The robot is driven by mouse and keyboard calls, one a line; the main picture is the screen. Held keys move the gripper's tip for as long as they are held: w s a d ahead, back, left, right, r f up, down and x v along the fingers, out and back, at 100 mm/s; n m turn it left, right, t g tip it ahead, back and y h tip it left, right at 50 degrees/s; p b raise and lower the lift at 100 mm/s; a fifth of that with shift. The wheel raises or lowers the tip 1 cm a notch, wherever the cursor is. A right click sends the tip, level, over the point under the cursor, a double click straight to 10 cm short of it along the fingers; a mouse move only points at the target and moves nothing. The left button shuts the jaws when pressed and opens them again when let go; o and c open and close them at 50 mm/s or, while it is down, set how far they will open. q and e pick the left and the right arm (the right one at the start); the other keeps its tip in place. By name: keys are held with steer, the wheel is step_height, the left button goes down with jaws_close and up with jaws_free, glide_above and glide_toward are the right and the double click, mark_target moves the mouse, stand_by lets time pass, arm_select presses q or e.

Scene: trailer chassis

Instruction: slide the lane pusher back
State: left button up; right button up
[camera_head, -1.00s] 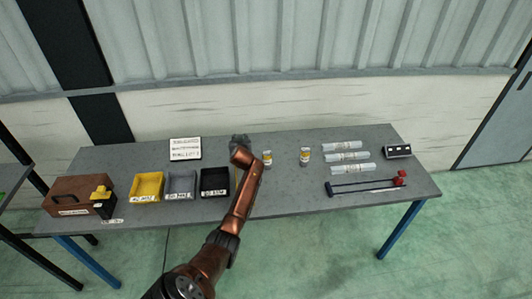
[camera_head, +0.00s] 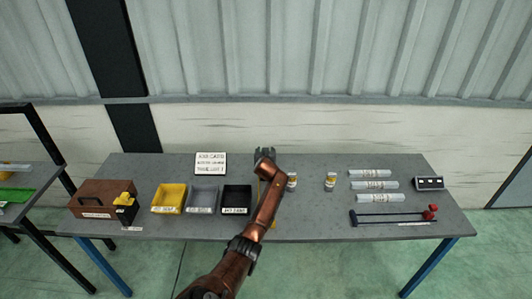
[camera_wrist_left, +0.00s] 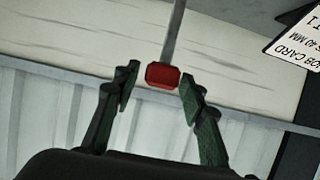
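In the left wrist view a red block (camera_wrist_left: 162,75) sits at the end of a thin grey rod (camera_wrist_left: 174,30). It lies between the two dark fingers of my left gripper (camera_wrist_left: 158,88), which are spread apart. There is a gap on its left side; I cannot tell whether the right finger touches it. In the head view my left gripper (camera_head: 265,156) is over the back middle of the table, and the red block is not visible there. A dark bar with a red knob (camera_head: 431,213) lies at the table's front right; I cannot tell whether it is the lane pusher. My right gripper is not in view.
Left of my arm stand yellow (camera_head: 168,199), grey (camera_head: 202,200) and black (camera_head: 236,200) bins, a brown box (camera_head: 98,199) and a job card (camera_head: 210,163). To the right are two small jars (camera_head: 330,182), clear tubes (camera_head: 374,185) and a black switch box (camera_head: 429,183).

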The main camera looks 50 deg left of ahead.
arm_select(q)
steer(key=shift+v, duration=6.2)
steer(key=shift+f, duration=0.1)
